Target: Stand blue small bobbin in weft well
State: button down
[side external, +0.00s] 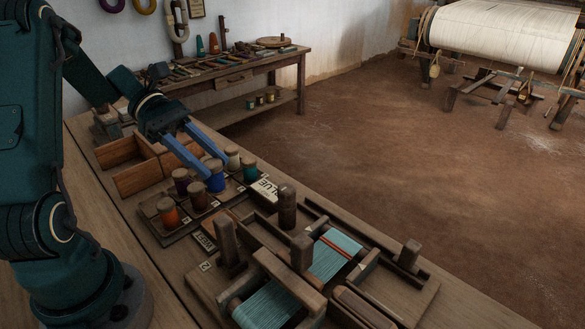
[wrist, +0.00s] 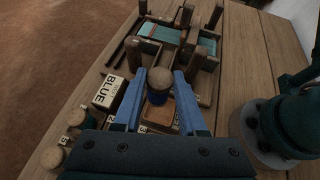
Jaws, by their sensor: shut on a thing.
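The blue small bobbin (side external: 215,181) has a pale wooden top and stands roughly upright between the two blue fingers of my gripper (side external: 216,168). My gripper is shut on it. In the wrist view the bobbin (wrist: 158,96) sits between the fingertips (wrist: 159,77), with its round top facing the camera. Whether its base touches the surface below cannot be told. A WEFT label (side external: 208,243) lies beside the loom frame, in front of the bobbin. The weft well itself is not clearly made out; a brown square patch (wrist: 158,115) shows just below the bobbin in the wrist view.
Several other bobbins, including orange (side external: 168,212), maroon (side external: 197,197) and teal (side external: 249,170), stand close around on a dark rack (side external: 160,236). A card reading BLUE (side external: 265,188) lies beside them. A small loom frame with upright posts (side external: 302,251) and teal warp stands nearby. A divided wooden box (side external: 137,179) is behind.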

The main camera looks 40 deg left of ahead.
aim_at(209, 190)
jog(key=f, duration=0.2)
jog(key=s+d+f, duration=0.1)
jog(key=shift+f+m+g, duration=0.3)
jog(key=shift+f, duration=2.25)
jog(key=shift+f, duration=0.2)
jog(key=shift+c, duration=2.3)
grip_release()
jog(key=shift+r, duration=0.1)
